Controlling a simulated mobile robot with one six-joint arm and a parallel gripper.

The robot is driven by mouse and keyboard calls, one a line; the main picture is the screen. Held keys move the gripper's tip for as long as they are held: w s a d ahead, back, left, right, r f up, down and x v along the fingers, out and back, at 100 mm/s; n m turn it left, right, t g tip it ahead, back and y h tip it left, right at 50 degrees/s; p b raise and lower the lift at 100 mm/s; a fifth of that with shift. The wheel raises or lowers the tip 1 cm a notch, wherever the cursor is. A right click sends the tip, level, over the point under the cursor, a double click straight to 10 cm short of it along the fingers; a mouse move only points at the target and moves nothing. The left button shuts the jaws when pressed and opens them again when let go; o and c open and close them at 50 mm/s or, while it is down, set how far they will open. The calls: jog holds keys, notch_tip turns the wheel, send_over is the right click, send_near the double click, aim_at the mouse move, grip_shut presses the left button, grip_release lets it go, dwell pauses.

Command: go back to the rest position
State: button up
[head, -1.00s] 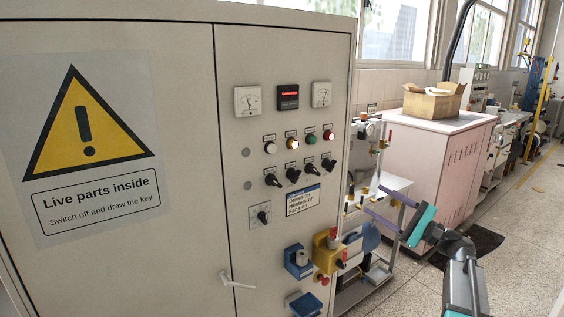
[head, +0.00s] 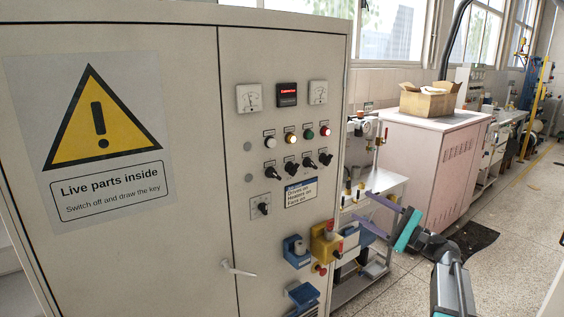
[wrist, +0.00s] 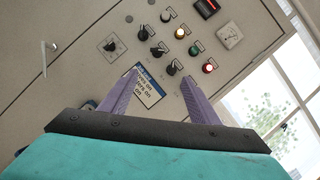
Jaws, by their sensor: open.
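My gripper (head: 363,206) is open and empty, in the lower right of the head view. Its two purple fingers point left toward the grey control cabinet (head: 228,120), with a gap between them. In the wrist view my gripper (wrist: 160,76) has its fingers apart over the cabinet's front, with nothing between them. The blue and white label (wrist: 147,88) shows between the fingers there.
The cabinet has a warning sign (head: 105,140), knobs, lamps and a white door handle (head: 237,269). Blue and yellow boxes (head: 325,243) protrude from its front. A metal cart (head: 376,270) and pink cabinet (head: 430,165) with a cardboard box (head: 428,101) stand behind.

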jog(key=s+a+f+g+h, duration=0.1)
jog(key=s+a+f+g, duration=0.2)
jog(key=a+f, duration=0.65)
jog(key=s+a+f+g+h, duration=0.15)
jog(key=s+a+f, duration=0.3)
jog(key=f, duration=0.95)
jog(key=s+a+f+g, duration=0.3)
jog(key=a+f, duration=0.5)
jog(key=f, duration=0.4)
jog(key=s+a+f+n+g+h, duration=0.2)
jog(key=s+f+g, duration=0.1)
jog(key=s+f, duration=0.55)
jog(key=s+a+f+n+g+h, duration=0.2)
jog(key=s+f+g, duration=0.1)
jog(key=s+f, duration=0.6)
jog(key=s+d+f+n+g+h, duration=0.3)
jog(key=s+f+n+h, duration=0.1)
jog(key=s+f, duration=0.6)
jog(key=s+d+f+n+h, duration=0.1)
jog(key=s+d+n+h, duration=0.2)
jog(key=d, duration=0.4)
jog(key=s+d+f+n+g+h, duration=0.1)
jog(key=s+d+f+n+h, duration=0.1)
jog(key=s+d+n, duration=0.3)
jog(key=shift+s+d+h, duration=0.65)
jog(key=shift+d+h, duration=0.2)
jog(key=shift+d, duration=0.1)
